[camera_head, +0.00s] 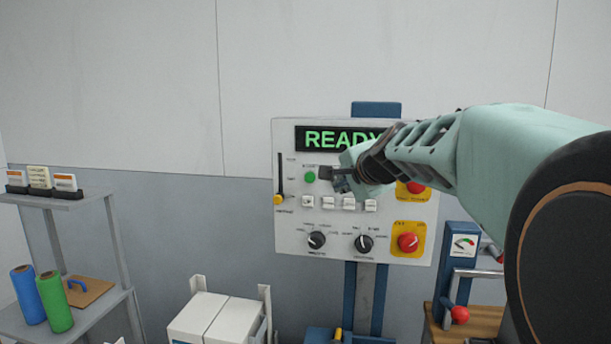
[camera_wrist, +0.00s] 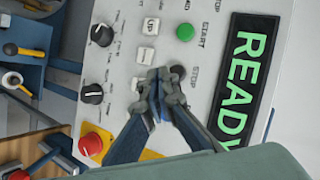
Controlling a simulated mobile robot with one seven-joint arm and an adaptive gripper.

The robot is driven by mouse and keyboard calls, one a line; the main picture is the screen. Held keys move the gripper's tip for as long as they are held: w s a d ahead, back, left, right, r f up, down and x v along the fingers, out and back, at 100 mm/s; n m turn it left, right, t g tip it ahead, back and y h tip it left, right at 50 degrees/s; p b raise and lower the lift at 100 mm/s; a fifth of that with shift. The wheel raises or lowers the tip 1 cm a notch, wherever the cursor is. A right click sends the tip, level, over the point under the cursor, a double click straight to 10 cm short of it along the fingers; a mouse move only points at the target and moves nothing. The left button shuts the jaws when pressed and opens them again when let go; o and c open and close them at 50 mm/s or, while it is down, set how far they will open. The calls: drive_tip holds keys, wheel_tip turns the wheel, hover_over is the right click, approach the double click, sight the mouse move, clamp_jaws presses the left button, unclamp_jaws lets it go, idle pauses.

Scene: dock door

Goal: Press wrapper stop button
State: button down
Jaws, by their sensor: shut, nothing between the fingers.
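The wrapper control panel (camera_head: 290,235) is a light grey box with a lit READY display (camera_head: 325,138). In the wrist view a dark round button (camera_wrist: 178,72) sits beside a STOP label, partly covered by my fingertips. A green START button (camera_wrist: 185,32) is next to it and shows in the head view (camera_head: 310,177). My gripper (camera_head: 338,174) is shut and empty at the panel face, just right of the green button. In the wrist view its fingertips (camera_wrist: 160,80) overlap the dark button's edge; I cannot tell whether they touch it. The head view hides the dark button.
Small white buttons (camera_head: 328,203) and two black knobs (camera_head: 316,240) lie below. Red buttons on yellow plates (camera_head: 408,242) are at the panel's right. A lever with a yellow knob (camera_head: 279,199) is at its left. A shelf (camera_head: 75,203) stands far left; white boxes (camera_head: 210,318) stand below.

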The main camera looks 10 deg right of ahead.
drive_tip(key=shift+s+a+f+m+g+y+p, duration=0.2)
drive_tip(key=shift+s+a+m+y+p, duration=0.1)
drive_tip(key=shift+s+a+m+y, duration=0.5)
drive_tip(key=shift+s+a+f+m+g+y+p, duration=0.25)
drive_tip(key=shift+s+a+m+y, duration=0.25)
drive_tip(key=shift+s+m+y, duration=0.5)
drive_tip(key=shift+w+r, duration=0.1)
